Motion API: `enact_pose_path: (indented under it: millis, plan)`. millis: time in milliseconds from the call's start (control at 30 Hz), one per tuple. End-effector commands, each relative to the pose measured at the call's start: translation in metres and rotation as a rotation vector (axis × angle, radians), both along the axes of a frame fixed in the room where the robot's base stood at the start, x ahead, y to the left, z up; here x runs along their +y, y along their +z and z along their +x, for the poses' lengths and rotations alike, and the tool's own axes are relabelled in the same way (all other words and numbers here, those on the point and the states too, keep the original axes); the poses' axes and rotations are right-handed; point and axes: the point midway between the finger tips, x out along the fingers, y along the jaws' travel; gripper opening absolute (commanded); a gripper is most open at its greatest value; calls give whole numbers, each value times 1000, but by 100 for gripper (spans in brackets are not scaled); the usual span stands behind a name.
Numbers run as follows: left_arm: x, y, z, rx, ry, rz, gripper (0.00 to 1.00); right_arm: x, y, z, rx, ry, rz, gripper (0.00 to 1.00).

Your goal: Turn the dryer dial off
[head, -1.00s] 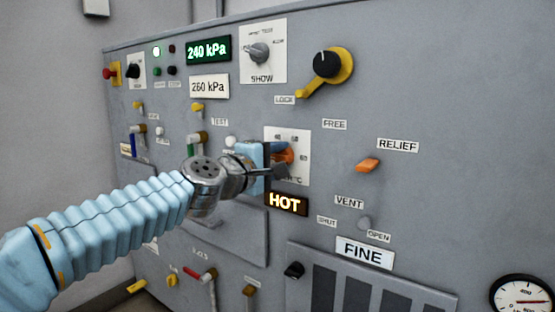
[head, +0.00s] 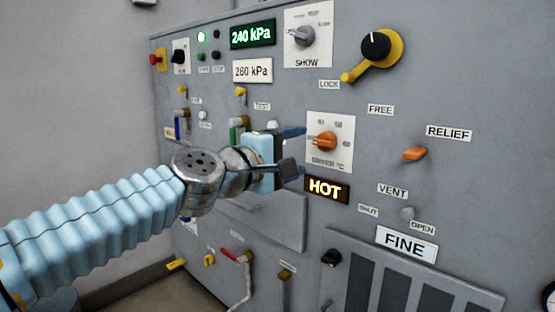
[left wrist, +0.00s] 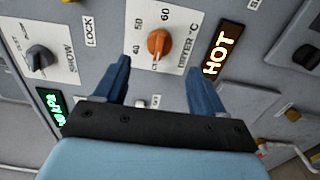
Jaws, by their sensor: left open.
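The dryer dial (head: 323,141) is an orange knob on a white plate marked in °C, on the grey panel. In the left wrist view the dial (left wrist: 158,44) lies ahead of and between the two blue fingertips, and its pointer is toward the lower side of the plate there, near the 40 side. My left gripper (head: 292,150) is open and empty, to the left of the dial and apart from it. It also shows in the left wrist view (left wrist: 160,80). My right gripper is not in view.
A lit HOT sign (head: 326,189) sits just below the dial plate. The SHOW knob (head: 303,35) and the yellow LOCK lever (head: 369,55) are above. The orange RELIEF handle (head: 415,153) is to the right. Bare panel lies between the dial and RELIEF.

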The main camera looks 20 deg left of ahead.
Motion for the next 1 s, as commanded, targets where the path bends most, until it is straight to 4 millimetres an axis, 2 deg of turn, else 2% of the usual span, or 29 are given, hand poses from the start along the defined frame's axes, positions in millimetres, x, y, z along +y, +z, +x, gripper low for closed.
enact_pose_path:
  millis: [100, 300, 1000]
  plan:
    - [9, 1, -25, -2, 1, -1, 70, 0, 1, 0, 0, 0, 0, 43]
    - [17, 0, -46, 0, 0, -1, 70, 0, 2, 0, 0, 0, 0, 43]
    - [18, 0, -49, 1, -1, -1, 70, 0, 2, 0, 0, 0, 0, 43]
